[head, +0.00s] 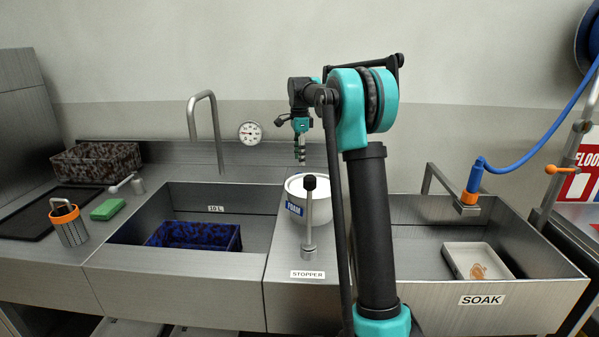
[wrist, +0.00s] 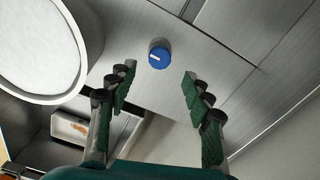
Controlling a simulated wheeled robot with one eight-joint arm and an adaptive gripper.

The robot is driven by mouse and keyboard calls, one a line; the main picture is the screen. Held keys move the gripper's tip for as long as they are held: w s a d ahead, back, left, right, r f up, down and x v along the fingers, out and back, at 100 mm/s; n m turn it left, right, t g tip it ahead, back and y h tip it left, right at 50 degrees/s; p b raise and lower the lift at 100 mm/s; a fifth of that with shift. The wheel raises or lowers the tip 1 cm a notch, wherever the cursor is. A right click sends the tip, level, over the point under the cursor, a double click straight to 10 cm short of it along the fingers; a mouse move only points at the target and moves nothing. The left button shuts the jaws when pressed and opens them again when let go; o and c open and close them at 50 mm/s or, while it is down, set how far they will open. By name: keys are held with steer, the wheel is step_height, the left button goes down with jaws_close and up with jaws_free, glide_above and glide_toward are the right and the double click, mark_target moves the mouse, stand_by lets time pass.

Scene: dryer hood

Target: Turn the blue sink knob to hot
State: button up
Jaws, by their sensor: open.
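The blue knob (wrist: 159,56) shows in the wrist view, a round blue cap with a white pointer line on a grey metal surface. It lies between and a little beyond the fingertips of my gripper (wrist: 155,82), which is open with nothing between its green-padded fingers. The fingers do not touch the knob. In the head view my gripper (head: 300,155) points down above the counter behind the white pot; I do not see the blue knob there.
A white round pot (head: 322,213) stands close to my gripper; its top also shows in the wrist view (wrist: 45,45). The stopper lever (head: 309,215) stands in front of it. The left basin holds a blue bin (head: 195,236). The tall faucet (head: 215,125) rises left of my gripper.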

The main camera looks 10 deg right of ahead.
mark_target(300, 174)
step_height(300, 174, down, 6)
steer(key=shift+f, duration=0.15)
stand_by(0.3)
steer(key=c, duration=1.2)
